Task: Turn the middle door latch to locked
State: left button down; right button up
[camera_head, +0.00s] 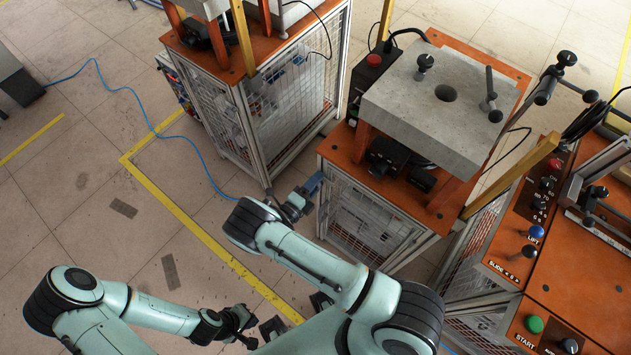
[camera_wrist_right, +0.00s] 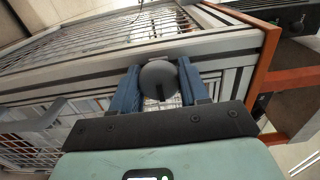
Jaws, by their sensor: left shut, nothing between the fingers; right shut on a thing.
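The middle cabinet (camera_head: 365,225) has an orange top, a grey frame and mesh sides. My right gripper (camera_head: 313,184) is at its left front edge in the head view, where it hides the latch. In the right wrist view, the blue fingers of the right gripper (camera_wrist_right: 158,88) are shut on a round dark latch knob (camera_wrist_right: 158,78) in front of the grey cabinet frame. A short dark mark runs upright on the knob's face. My left gripper (camera_head: 246,322) is shut and empty, low over the floor and away from the cabinet.
Another mesh cabinet (camera_head: 285,115) stands behind on the left, with a narrow gap between. A grey slab (camera_head: 440,90) with black knobs sits over the middle cabinet. A control panel (camera_head: 525,250) is at the right. A blue cable (camera_head: 150,120) crosses the open floor.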

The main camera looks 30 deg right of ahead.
dwell(0.4)
jog(key=o, duration=1)
jog(key=shift+a, duration=0.1)
pick_arm(q)
jog(key=shift+s+f+b, duration=0.3)
jog(key=shift+f+b, duration=0.15)
jog(key=shift+f, duration=0.15)
jog(key=shift+s+f+b, duration=0.3)
jog(key=shift+f+b, duration=0.15)
jog(key=shift+f, duration=0.1)
pick_arm(e)
jog(key=v, duration=1.3)
jog(key=shift+s+a, duration=0.1)
jog(key=shift+s, duration=0.1)
